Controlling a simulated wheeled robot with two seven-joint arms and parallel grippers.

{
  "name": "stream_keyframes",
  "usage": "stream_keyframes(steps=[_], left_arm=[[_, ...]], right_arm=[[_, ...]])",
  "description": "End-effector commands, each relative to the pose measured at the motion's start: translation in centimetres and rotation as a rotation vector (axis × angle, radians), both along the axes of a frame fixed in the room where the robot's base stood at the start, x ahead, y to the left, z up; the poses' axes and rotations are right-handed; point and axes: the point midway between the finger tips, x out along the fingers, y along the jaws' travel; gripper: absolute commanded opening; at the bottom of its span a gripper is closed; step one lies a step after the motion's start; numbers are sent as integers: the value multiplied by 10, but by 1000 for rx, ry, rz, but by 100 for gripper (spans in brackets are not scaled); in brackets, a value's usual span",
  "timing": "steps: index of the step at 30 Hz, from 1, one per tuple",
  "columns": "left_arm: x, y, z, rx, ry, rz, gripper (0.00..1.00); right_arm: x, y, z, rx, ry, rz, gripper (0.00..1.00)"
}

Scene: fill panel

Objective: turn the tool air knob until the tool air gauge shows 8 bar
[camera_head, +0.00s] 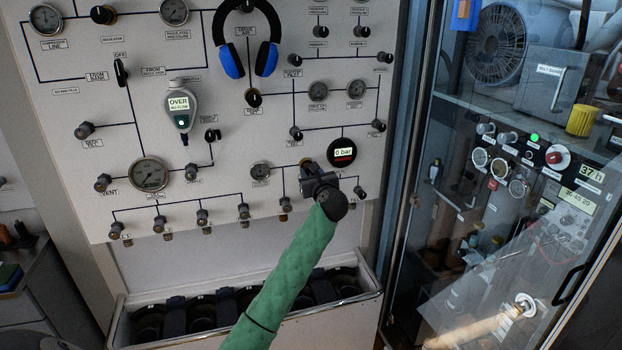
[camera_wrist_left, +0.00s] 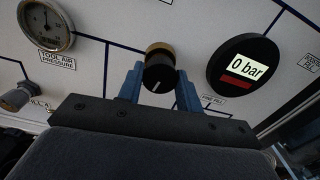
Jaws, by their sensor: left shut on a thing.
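The tool air pressure gauge (camera_wrist_left: 46,24) is a round white dial at the upper left of the wrist view, labelled below. It is small in the head view (camera_head: 260,172), and its reading is too small to tell. A black knob (camera_wrist_left: 158,74) with a brass collar and a white mark sits on the panel right of that gauge. My left gripper (camera_wrist_left: 158,88) is shut on this knob, one blue finger on each side. The knob's own label is hidden. In the head view my left gripper (camera_head: 312,170) covers most of the knob. My right gripper is not in view.
A round black display (camera_head: 342,152) reading 0 bar is just right of the gripper. Small valve knobs (camera_head: 285,205) line the panel below. Blue headphones (camera_head: 246,55) hang above. A bin (camera_head: 340,306) stands under the panel, and a glass cabinet (camera_head: 415,150) on the right.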

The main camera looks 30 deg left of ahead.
Motion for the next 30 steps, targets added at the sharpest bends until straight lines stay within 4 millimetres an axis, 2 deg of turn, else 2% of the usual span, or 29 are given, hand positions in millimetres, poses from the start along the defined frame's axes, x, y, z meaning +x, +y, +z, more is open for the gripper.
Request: stream_keyframes(steps=[13, 14, 17, 26, 30], left_arm=[[-1, 0, 1, -3, -8, -1, 12], [-1, 0, 1, -3, -8, -1, 39], [-1, 0, 1, -3, -7, 0, 57], [-1, 0, -1, -5, -5, 1, 57], [-6, -6, -4, -6, -4, 1, 57]], right_arm=[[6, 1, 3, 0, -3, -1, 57], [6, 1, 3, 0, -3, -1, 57], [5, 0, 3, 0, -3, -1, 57], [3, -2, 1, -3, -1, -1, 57], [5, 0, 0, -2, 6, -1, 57]])
